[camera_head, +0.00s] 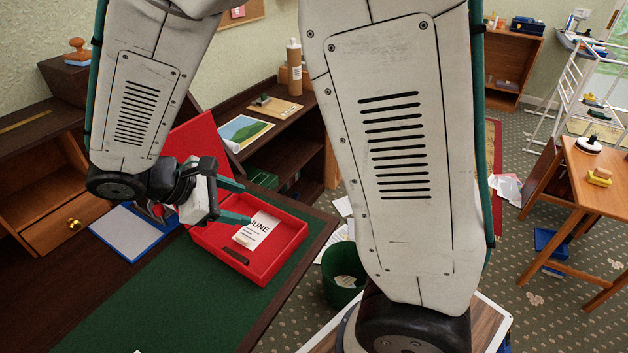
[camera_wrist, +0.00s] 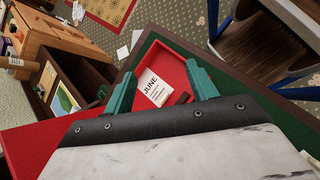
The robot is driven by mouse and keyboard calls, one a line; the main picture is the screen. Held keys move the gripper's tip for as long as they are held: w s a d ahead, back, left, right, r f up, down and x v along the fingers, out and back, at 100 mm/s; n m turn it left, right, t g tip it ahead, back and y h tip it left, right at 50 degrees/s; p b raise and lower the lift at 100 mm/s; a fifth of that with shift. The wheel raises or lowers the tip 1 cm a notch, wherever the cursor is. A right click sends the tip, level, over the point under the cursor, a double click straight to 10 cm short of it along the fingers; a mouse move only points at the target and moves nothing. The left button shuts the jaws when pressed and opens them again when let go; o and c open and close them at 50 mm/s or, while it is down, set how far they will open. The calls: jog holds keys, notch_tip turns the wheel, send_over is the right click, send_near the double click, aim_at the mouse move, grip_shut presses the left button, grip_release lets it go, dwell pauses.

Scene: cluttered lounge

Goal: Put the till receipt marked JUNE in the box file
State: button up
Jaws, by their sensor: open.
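The till receipt marked JUNE (camera_head: 258,228) is a white slip lying inside the red box file (camera_head: 262,278). In the wrist view the receipt (camera_wrist: 154,87) rests on the red floor of the box file (camera_wrist: 176,69), with its printed word readable. The box file stands open on the green desk top, its red lid raised behind it. My gripper (camera_head: 243,202) is over the box file's left part, its green fingers apart. In the wrist view my gripper (camera_wrist: 163,82) shows both fingers spread, with the receipt visible between them and nothing held.
A blue-edged white pad (camera_head: 130,232) lies left of the box file on the desk (camera_head: 135,300). A dark green bin (camera_head: 343,285) stands on the floor to the right, with loose papers near it. A low shelf with a picture (camera_head: 243,132) is behind.

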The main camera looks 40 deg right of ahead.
jog(key=s+d+r+m+t+y, duration=0.1)
jog(key=s+d+r+m+y, duration=0.2)
jog(key=s+r+m, duration=0.3)
jog(key=s+d+r+m+t+y, duration=0.2)
jog(key=s+r+m+y, duration=0.3)
jog(key=s, duration=0.5)
jog(key=shift+s+d+r+m+y, duration=0.15)
jog(key=shift+d+r+m+y, duration=0.25)
jog(key=shift+d+y, duration=0.1)
